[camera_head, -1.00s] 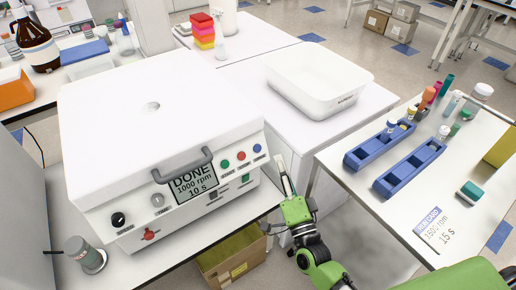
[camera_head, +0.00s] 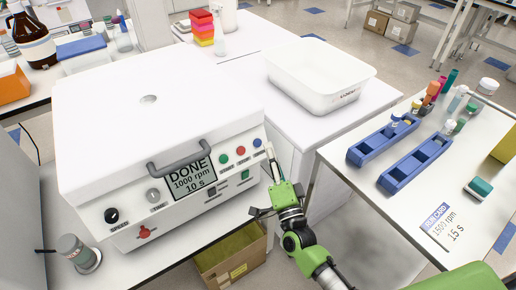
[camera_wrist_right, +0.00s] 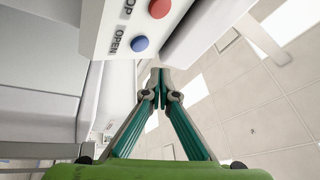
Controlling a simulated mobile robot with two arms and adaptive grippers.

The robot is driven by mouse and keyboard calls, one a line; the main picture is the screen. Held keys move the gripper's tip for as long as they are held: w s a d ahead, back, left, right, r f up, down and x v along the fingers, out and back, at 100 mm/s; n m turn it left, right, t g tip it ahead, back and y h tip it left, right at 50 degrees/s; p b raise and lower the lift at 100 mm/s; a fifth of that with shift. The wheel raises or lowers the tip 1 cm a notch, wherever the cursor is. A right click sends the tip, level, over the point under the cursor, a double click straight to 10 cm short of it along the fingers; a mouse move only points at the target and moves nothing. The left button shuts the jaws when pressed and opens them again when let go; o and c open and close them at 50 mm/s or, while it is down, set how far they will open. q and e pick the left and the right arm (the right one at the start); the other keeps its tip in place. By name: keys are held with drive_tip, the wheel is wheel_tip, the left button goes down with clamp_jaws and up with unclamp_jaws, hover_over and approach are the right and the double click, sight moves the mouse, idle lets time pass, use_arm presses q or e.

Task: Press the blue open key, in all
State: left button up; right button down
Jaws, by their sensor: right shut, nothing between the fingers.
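The white machine (camera_head: 90,160) has a grey lid handle and a screen (camera_head: 188,178) reading "DONE 1000 rpm 10 s". The blue key (camera_head: 257,143) is at the right end of a row on its front panel. In the right wrist view the blue key (camera_wrist_right: 139,44) sits beside the word "OPEN". My right gripper (camera_head: 268,147) is shut and empty, with its tips close to the right of the blue key. In the right wrist view the shut tips (camera_wrist_right: 160,72) show beside and below the key, seemingly apart from it. My left gripper is not in view.
A red key (camera_head: 240,151) and a green key (camera_head: 223,159) sit left of the blue one. A white tub (camera_head: 318,95) stands behind the gripper. A right-hand table holds blue racks (camera_head: 415,166) and a run card (camera_head: 440,224). A cardboard box (camera_head: 232,270) is below.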

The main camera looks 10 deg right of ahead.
sight(258, 143)
drive_tip(key=shift+w+a+f+b, duration=0.2)
drive_tip(key=shift+w+f+b, duration=0.15)
drive_tip(key=shift+w, duration=0.25)
drive_tip(key=shift+w+a+f+b, duration=0.2)
drive_tip(key=shift+w+b, duration=0.1)
drive_tip(key=shift+w, duration=0.3)
drive_tip(key=shift+f, duration=0.1)
idle(0.5)
drive_tip(key=shift+w+a+f, duration=0.1)
drive_tip(key=shift+w+a, duration=0.05)
drive_tip(key=shift+w, duration=0.2)
drive_tip(key=shift+w+a+f+b, duration=0.15)
drive_tip(key=shift+w+b, duration=0.15)
drive_tip(key=shift+b, duration=0.3)
idle(0.3)
idle(0.4)
drive_tip(key=shift+s+d+r+p, duration=0.15)
drive_tip(key=shift+s+r+p, duration=0.05)
drive_tip(key=shift+s+p, duration=0.15)
drive_tip(key=shift+s+d+r+p, duration=0.15)
drive_tip(key=shift+s+p, duration=0.1)
drive_tip(key=shift+s, duration=0.1)
